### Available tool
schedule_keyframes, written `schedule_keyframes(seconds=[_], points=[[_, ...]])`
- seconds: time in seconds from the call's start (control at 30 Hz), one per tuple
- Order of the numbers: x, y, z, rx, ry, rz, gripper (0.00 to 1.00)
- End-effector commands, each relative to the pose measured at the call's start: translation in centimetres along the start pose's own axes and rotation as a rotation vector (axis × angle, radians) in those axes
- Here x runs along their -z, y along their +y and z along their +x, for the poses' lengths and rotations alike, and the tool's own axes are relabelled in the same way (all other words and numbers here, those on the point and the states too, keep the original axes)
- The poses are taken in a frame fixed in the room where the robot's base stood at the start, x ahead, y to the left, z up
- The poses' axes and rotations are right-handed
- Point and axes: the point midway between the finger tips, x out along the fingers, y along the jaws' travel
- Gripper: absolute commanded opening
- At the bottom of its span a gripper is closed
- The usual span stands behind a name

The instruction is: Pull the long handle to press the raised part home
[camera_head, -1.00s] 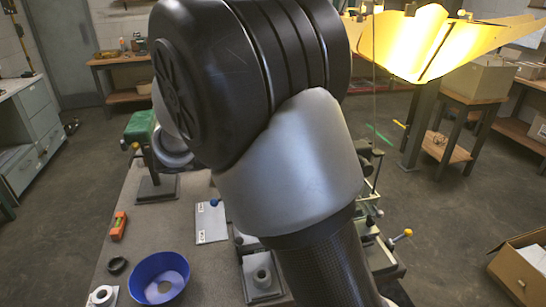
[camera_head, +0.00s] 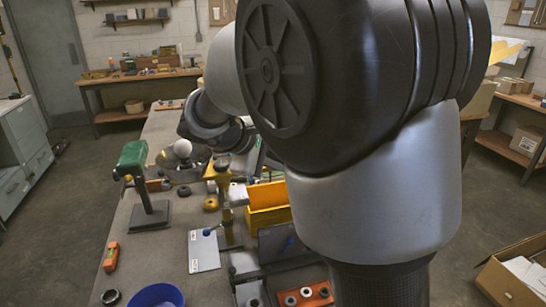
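My arm fills the middle and right and reaches over the bench, its dark wrist end (camera_head: 212,128) at the far middle. My gripper's fingers cannot be made out there. A brass-coloured upright fixture (camera_head: 226,198) with a dark knob on top stands just in front of the wrist. A short lever with a blue knob (camera_head: 207,232) shows beside its foot. A green-headed stand (camera_head: 132,158) on a dark base is to the left. I cannot tell which piece carries the long handle, and the raised part is not identifiable; my arm hides much of the bench.
A yellow bin (camera_head: 268,208) stands behind the grey plates. A pale plate (camera_head: 203,252), an orange level (camera_head: 111,256), a blue bowl (camera_head: 155,297) and an orange tray with rings (camera_head: 305,296) lie nearer. A cardboard box (camera_head: 515,275) is at right.

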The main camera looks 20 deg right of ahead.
Motion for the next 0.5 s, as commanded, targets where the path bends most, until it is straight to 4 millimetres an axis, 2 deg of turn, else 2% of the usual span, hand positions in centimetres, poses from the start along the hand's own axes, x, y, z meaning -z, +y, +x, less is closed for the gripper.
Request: schedule_keyframes(seconds=[0.03, 0.1, 0.13, 0.2, 0.23, 0.5], points=[[-0.33, 1.08, -0.24, -0.012, 0.001, 0.019, 0.0], [-0.38, 1.14, -0.23, -0.013, 0.0, 0.02, 0.0], [-0.4, 1.16, -0.23, -0.014, 0.0, 0.02, 0.26], [-0.41, 1.15, -0.21, -0.013, -0.001, 0.02, 0.38], [-0.41, 1.12, -0.2, -0.013, -0.002, 0.019, 0.41], [-0.28, 0.76, -0.12, -0.009, -0.002, 0.013, 0.41]])
